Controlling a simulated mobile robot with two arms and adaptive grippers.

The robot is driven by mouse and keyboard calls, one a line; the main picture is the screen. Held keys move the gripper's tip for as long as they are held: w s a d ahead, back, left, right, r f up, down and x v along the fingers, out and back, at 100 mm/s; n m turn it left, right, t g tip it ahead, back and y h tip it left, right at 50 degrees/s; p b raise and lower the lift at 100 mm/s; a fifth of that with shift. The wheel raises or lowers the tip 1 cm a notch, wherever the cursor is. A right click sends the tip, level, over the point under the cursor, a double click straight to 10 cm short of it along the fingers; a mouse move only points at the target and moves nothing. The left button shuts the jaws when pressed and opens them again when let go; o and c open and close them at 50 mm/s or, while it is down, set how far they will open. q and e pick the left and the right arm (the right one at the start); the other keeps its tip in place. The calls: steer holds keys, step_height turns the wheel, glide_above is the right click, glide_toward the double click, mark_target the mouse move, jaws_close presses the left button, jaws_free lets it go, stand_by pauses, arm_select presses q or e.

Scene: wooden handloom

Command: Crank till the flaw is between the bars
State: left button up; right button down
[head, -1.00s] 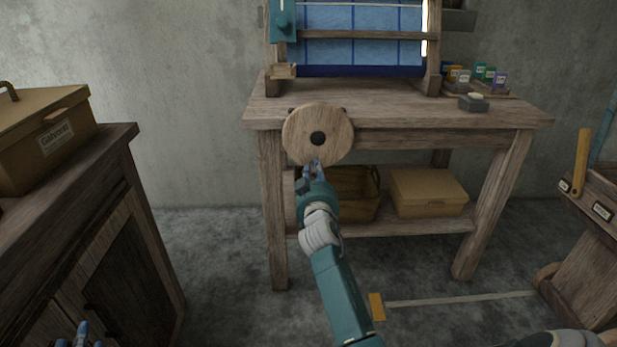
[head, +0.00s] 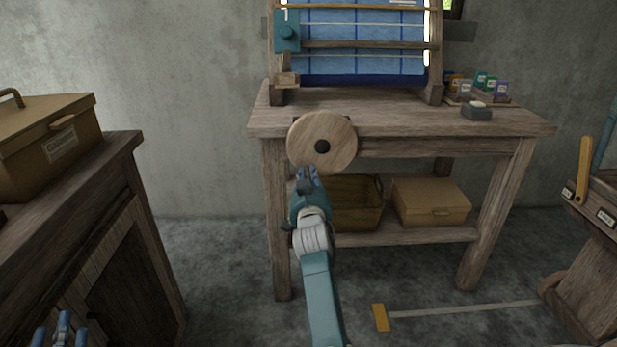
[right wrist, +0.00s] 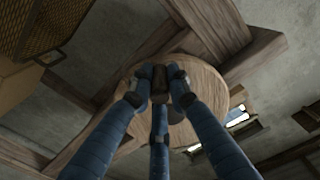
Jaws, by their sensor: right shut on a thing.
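The round wooden crank wheel (head: 337,160) hangs at the loom table's front left; it also fills the middle of the right wrist view (right wrist: 205,84). My right gripper (head: 309,178) is at its lower left rim. In the right wrist view its fingers (right wrist: 159,84) are shut on a dark crank handle (right wrist: 159,75), which they mostly hide. Blue cloth (head: 340,69) with a pale grid is stretched behind a wooden bar (head: 362,44) and a lighter upper bar (head: 350,7). A small white mark (head: 403,2) shows at the top edge, above the upper bar. My left gripper (head: 62,330) looks open and empty, partly cut off.
The loom table (head: 400,120) carries small colored pots (head: 482,82) and a grey block (head: 476,112). A basket (head: 357,205) and a box (head: 430,202) sit on its lower shelf. A cabinet (head: 75,215) stands left, a wooden cart (head: 590,235) right. Floor between is open.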

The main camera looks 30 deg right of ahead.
mark_target(308, 136)
steer(key=shift+r, duration=0.2)
steer(key=c, duration=1.6)
jaws_free()
steer(key=shift+c, duration=0.2)
steer(key=shift+f, duration=0.1)
step_height(308, 136, up, 10)
steer(key=shift+r, duration=0.1)
